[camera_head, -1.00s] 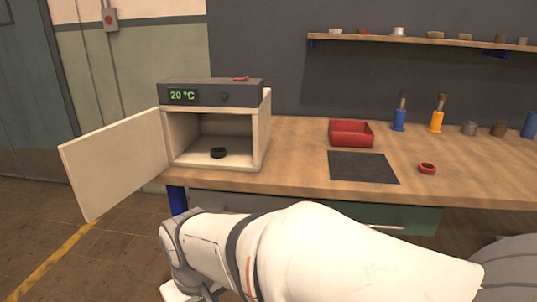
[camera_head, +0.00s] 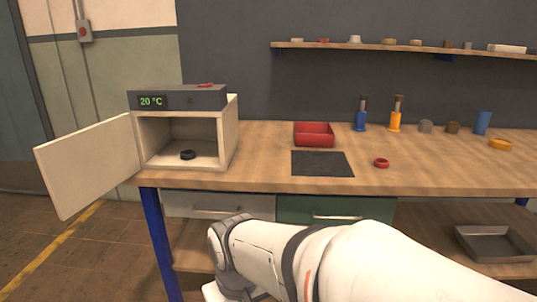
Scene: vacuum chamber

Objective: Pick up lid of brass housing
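I cannot surely pick out the brass housing or its lid. A small brownish cylinder (camera_head: 452,128) stands at the back right of the workbench, beside a grey one (camera_head: 426,126). Small tan-brown pieces, one on the left (camera_head: 388,42) and one on the right (camera_head: 415,43), lie on the wall shelf. They are too small to tell whether one is a lid. My arm reaches across the bottom of the view, in front of the bench. My gripper's fingers are not in view.
An oven (camera_head: 178,98) stands open at the bench's left end, with a black ring (camera_head: 188,155) inside. A red tray (camera_head: 314,141), dark mat (camera_head: 322,164), red ring (camera_head: 381,163), blue and orange tools, blue cylinder (camera_head: 483,123) and yellow-orange ring (camera_head: 500,144) are on the workbench (camera_head: 430,180).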

